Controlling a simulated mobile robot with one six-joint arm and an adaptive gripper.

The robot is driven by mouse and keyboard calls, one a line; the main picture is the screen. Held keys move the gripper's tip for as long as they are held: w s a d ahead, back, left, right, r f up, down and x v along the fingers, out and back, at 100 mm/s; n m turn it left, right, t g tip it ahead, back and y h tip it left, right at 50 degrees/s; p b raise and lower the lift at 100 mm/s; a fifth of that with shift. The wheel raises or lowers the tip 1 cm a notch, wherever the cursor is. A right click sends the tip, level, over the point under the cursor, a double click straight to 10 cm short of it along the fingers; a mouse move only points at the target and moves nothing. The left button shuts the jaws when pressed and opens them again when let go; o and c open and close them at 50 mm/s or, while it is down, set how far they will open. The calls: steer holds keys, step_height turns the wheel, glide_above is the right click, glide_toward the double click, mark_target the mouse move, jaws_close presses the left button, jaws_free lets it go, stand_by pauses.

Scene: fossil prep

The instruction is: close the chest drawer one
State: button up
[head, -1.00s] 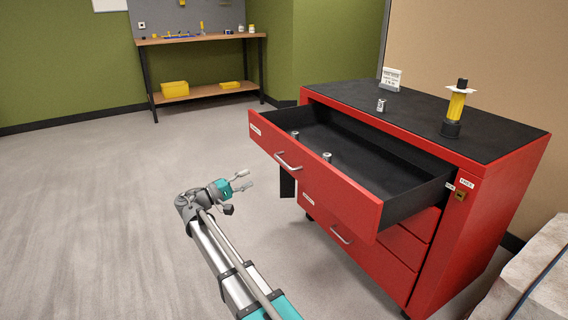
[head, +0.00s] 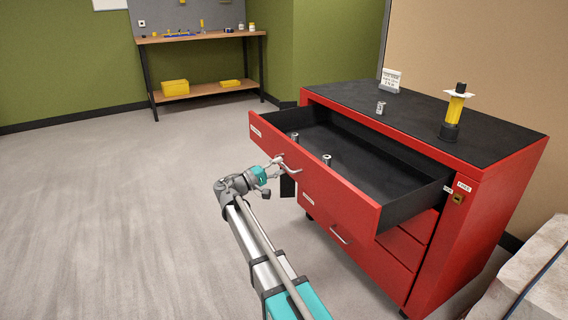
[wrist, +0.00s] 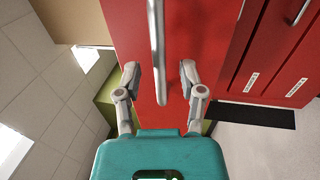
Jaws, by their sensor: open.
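The red chest's top drawer (head: 330,188) is pulled far out, and its dark inside shows. Its silver bar handle (head: 292,166) is on the front face. My gripper (head: 281,165) is at this handle, in front of the drawer face. In the wrist view the handle (wrist: 157,50) runs up the picture between the two fingers of my gripper (wrist: 160,80), which are apart. I cannot tell whether a finger touches the handle or the face. The lower drawers (head: 340,238) look shut.
Two small metal cylinders (head: 327,160) stand in the open drawer. The chest top (head: 400,112) holds a small cylinder, a white sign (head: 389,80) and a yellow-black tool (head: 454,112). A pale block (head: 530,280) is at lower right. The floor at left is clear.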

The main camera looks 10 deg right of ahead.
steer(key=shift+x, duration=0.95)
jaws_close()
